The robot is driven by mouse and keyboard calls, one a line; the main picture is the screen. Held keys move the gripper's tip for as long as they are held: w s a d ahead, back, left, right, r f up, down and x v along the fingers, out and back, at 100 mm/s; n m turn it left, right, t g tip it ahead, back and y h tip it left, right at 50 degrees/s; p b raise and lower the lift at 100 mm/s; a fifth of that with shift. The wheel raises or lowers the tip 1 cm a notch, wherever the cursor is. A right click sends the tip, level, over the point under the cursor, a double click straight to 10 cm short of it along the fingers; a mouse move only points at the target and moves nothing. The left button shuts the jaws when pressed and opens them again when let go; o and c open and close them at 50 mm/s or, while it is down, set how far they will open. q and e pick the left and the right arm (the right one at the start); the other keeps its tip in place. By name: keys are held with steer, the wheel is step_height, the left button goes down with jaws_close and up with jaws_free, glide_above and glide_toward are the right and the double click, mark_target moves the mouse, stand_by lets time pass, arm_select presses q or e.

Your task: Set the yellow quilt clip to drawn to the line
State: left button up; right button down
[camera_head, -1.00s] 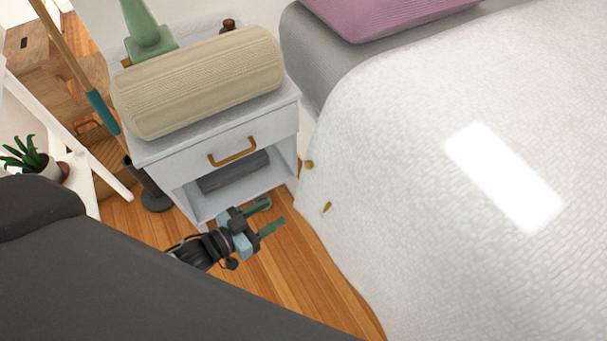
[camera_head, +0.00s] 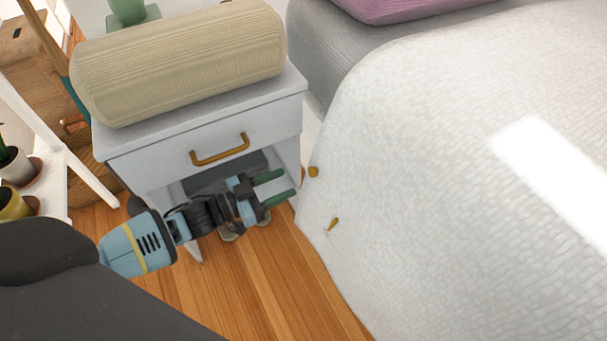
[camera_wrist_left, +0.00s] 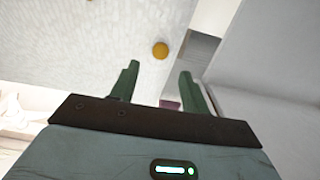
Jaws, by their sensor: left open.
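Two small yellow pieces sit on the side of the white quilt (camera_head: 450,200) in the head view. One is a rounded knob (camera_head: 313,171); the other is a slimmer, tilted piece (camera_head: 333,223) lower down. I cannot tell which of them is the quilt clip, and I make out no line. My left gripper (camera_head: 289,183) is open and empty, just left of the knob and apart from it. In the left wrist view, the round yellow knob (camera_wrist_left: 160,50) shows beyond and between the open fingers (camera_wrist_left: 158,69). My right gripper is out of view.
A white nightstand (camera_head: 205,135) with a brass handle (camera_head: 220,150) stands close behind my left gripper, with a beige bolster (camera_head: 180,60) on top. Wooden floor (camera_head: 270,285) is clear between nightstand and bed. Potted plants (camera_head: 15,165) stand at the far left.

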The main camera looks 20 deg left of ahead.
mark_target(310, 172)
arm_select(q)
steer(key=b+x, duration=0.1)
steer(key=x, duration=0.4)
steer(key=shift+f, duration=0.1)
steer(key=shift+w+d+b, duration=0.4)
steer(key=shift+w, duration=0.15)
steer(key=shift+c, duration=1.5)
jaws_close()
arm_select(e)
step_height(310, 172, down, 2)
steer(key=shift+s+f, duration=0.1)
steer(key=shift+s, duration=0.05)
